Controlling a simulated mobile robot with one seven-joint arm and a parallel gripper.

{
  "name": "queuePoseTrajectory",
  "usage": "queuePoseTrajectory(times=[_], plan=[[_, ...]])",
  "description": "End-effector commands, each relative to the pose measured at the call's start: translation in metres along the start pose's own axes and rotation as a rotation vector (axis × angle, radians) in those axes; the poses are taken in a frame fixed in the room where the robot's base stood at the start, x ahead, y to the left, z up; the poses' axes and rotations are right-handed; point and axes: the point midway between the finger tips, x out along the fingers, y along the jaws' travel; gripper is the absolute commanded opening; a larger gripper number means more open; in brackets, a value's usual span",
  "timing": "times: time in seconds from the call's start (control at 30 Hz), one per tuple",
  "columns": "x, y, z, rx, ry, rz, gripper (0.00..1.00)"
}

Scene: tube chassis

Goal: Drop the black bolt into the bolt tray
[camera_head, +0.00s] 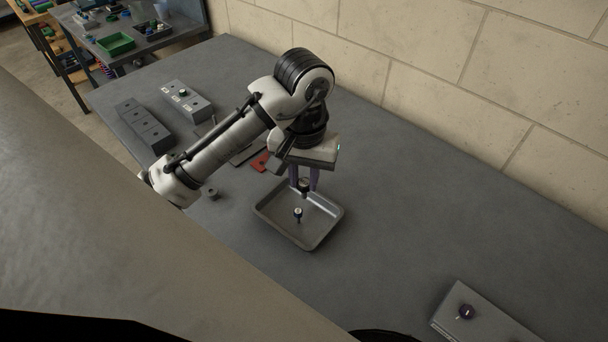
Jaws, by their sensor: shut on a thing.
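The bolt tray (329,234) is a shallow grey metal tray with raised walls on the grey table. My gripper (304,184) points down over the tray's far part. Its purple-grey fingers are shut on a small dark piece, the black bolt (304,186), which appears to hang above the tray floor. Another small dark piece with a pale top (298,213) stands in the tray near its middle. The bolt's exact height above the floor is hard to tell.
A red piece (261,161) lies behind the tray. Grey blocks (145,126) (186,100) stand farther left. A small grey cylinder (212,194) is left of the tray. The right table area is clear up to the wall.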

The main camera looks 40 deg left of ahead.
Motion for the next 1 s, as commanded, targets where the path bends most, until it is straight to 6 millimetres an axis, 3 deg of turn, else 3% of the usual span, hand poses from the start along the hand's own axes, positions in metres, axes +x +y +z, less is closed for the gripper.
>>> queuePoseTrajectory(times=[0.03,0.2,0.57,0.6,0.77,1.0], plan=[[0.013,0.0,0.0,0.0,0.0,0.0,0.0],[0.029,0.0,0.0,0.0,0.0,0.0,0.0],[0.032,0.0,0.0,0.0,0.0,0.0,0.0],[0.032,0.0,0.0,0.0,0.0,0.0,0.25],[0.032,0.0,0.0,0.0,0.0,0.0,0.46],[0.032,0.0,0.0,0.0,0.0,0.0,0.48]])
